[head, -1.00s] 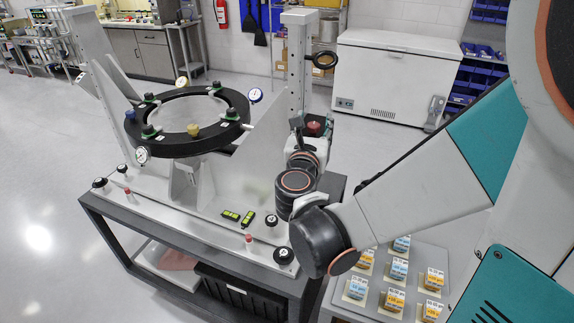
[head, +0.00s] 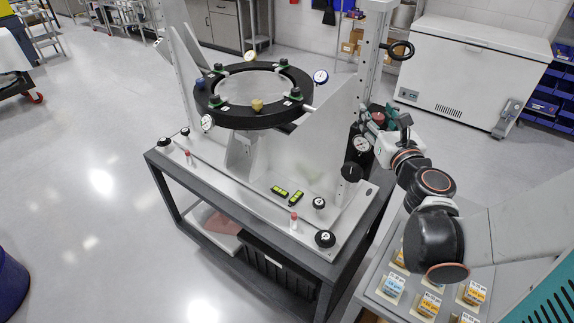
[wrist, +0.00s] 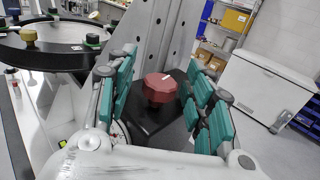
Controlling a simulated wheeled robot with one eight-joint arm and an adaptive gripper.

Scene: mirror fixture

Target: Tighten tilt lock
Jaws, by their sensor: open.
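The tilt lock appears to be the dark red faceted knob (wrist: 160,88) with a white mark, on a black block (wrist: 168,122) at the fixture's side. In the wrist view it lies between the two teal-padded fingers of my gripper (wrist: 162,95), which are open with gaps on both sides. In the head view the red knob (head: 378,117) shows small beside my gripper (head: 390,118), partly hidden by it. The round mirror in its black ring (head: 257,105) sits between the fixture's uprights. A dial gauge (head: 361,145) is below the knob.
The fixture stands on a dark cart (head: 240,240). A tray of labelled blocks (head: 420,300) is at the lower right. A white chest freezer (head: 470,75) stands behind.

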